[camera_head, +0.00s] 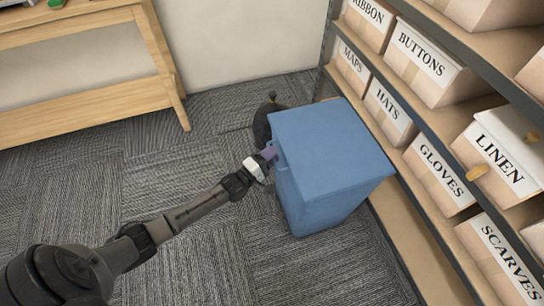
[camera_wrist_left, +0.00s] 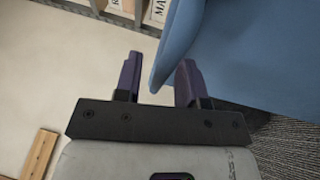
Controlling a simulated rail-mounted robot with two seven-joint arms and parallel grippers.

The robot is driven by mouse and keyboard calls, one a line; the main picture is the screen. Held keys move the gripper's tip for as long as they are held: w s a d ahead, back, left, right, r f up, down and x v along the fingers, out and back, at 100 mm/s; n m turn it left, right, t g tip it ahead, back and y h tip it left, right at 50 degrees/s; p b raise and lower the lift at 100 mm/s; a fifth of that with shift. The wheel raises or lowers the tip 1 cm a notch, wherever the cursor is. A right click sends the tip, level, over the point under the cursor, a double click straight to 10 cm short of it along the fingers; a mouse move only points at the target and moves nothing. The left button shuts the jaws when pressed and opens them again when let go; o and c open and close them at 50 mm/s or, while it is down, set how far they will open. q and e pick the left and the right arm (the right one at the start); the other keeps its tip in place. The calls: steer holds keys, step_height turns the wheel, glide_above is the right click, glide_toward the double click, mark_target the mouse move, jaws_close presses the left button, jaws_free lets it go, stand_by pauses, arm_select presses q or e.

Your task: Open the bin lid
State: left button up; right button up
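The blue bin (camera_head: 322,190) stands on the carpet in front of the shelves. Its flat lid (camera_head: 330,138) looks shut in the head view. My left gripper (camera_head: 268,154) is at the lid's left edge, near the front-left side of the bin. In the left wrist view my left gripper (camera_wrist_left: 158,74) has its two purple fingers apart. The edge of the blue lid (camera_wrist_left: 166,62) reaches into the gap between them, and I see no firm grip on it. My right gripper is in neither view.
A shelf unit with labelled boxes, such as the GLOVES box (camera_head: 436,178), stands close on the bin's right. A dark rounded object (camera_head: 262,122) is behind the bin's left side. A wooden table (camera_head: 75,25) is at the upper left. The carpet (camera_head: 160,170) left of the bin is clear.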

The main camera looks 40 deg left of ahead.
arm_select(q)
steer(key=shift+w, duration=0.2)
steer(key=shift+c, duration=0.4)
jaws_close()
